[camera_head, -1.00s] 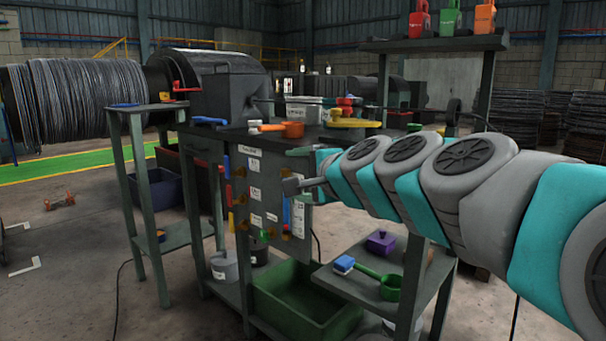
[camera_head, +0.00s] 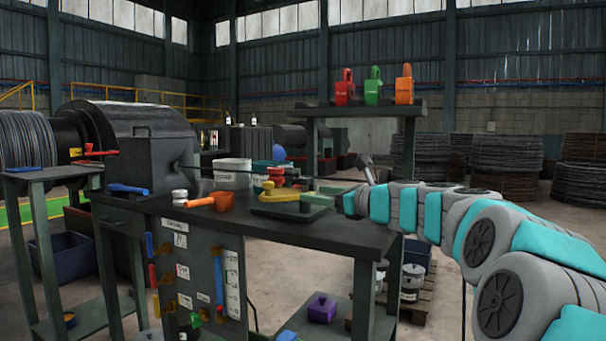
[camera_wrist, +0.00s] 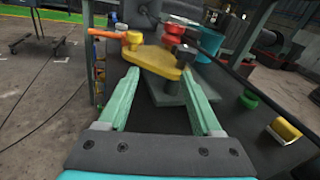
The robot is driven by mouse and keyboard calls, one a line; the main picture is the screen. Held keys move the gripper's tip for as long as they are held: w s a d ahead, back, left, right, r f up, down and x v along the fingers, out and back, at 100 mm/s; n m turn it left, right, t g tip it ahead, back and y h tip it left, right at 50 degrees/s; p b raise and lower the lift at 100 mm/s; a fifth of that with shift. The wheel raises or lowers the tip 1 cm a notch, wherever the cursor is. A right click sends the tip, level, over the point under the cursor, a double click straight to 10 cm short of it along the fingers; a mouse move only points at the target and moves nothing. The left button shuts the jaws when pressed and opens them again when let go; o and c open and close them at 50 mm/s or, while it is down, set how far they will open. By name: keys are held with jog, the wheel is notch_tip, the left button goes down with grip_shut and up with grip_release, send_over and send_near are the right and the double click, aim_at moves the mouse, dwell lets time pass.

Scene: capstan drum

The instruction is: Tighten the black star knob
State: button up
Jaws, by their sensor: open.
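A dark knob (camera_wrist: 184,52), which looks like the black star knob, stands on the right end of a yellow plate (camera_wrist: 155,62) in the wrist view. The yellow plate also shows on the bench in the head view (camera_head: 280,196); the knob is too small there to tell surely. My gripper (camera_wrist: 160,88) is open and empty, its two green fingers pointing at the plate with the knob just beyond the right fingertip. It reaches in from the right in the head view (camera_head: 318,195). I cannot tell whether a finger touches the plate.
An orange scoop-like tool (camera_head: 222,201) lies left of the plate. A red part (camera_wrist: 180,28) stands behind the knob. A white tub (camera_head: 232,173) is at the bench's back. The bench's front is clear.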

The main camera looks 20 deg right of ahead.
aim_at(311, 182)
jog(key=d, duration=0.1)
jog(key=d+r+m, duration=0.1)
jog(key=d, duration=0.1)
jog(key=shift+w+d+r+m+t, duration=0.1)
jog(key=shift+d+r+m+t, duration=0.2)
jog(key=shift+t, duration=0.1)
jog(key=shift+w+d, duration=0.1)
jog(key=shift+w, duration=0.05)
jog(key=x, duration=0.7)
jog(key=shift+w+p, duration=0.15)
jog(key=shift+p, duration=0.15)
grip_shut()
